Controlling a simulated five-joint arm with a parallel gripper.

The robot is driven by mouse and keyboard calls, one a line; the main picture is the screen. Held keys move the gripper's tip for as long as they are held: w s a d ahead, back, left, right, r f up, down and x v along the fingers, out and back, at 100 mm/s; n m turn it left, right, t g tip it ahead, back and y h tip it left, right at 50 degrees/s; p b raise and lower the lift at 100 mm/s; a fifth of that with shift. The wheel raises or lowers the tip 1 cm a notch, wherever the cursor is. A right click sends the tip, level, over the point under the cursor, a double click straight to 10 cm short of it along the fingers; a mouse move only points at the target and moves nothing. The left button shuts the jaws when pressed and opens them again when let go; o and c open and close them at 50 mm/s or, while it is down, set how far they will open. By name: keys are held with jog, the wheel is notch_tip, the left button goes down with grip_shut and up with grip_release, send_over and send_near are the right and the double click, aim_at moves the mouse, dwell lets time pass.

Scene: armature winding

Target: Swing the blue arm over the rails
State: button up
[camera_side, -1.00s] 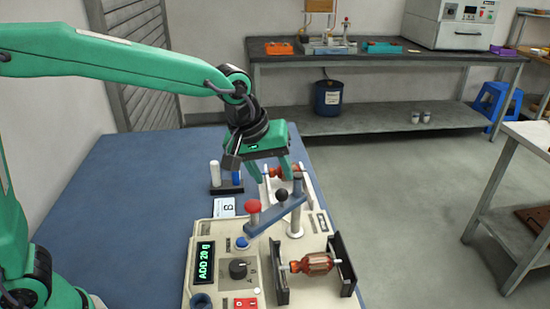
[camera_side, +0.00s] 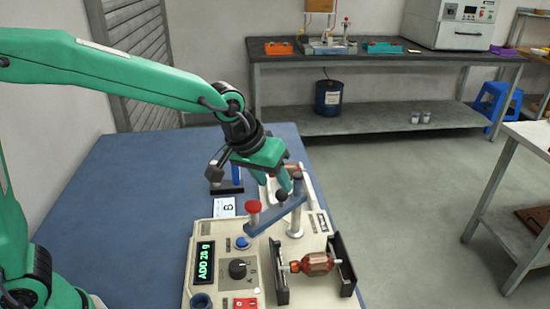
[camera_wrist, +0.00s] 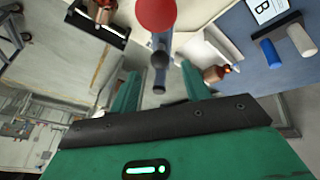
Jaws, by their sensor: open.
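The blue arm (camera_side: 272,217) sits low over the beige tester, running from a red knob (camera_side: 253,207) to a grey post (camera_side: 297,207). A black ball (camera_side: 282,196) stands near the post end. The two black rails (camera_side: 279,272) are at the front right, with a copper armature (camera_side: 318,262) lying across them; the blue arm is apart from them, behind. My gripper (camera_side: 284,186) is open, tilted, with its fingertips right by the black ball. In the wrist view the ball (camera_wrist: 160,58) shows between my green fingers; contact cannot be told. The red knob (camera_wrist: 156,12) is beyond it.
A white cradle (camera_side: 306,183) stands behind the post, partly hidden by my gripper; a second armature (camera_wrist: 215,73) shows there. A small stand with white and blue cylinders (camera_wrist: 270,52) and a card (camera_side: 225,207) lie left. The blue tabletop (camera_side: 130,205) is clear further left.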

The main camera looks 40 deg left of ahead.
aim_at(282, 193)
jog(key=shift+x, duration=3.1)
grip_shut()
jog(key=shift+d, duration=0.1)
jog(key=shift+d+n, duration=0.3)
jog(key=shift+n, duration=0.4)
grip_release()
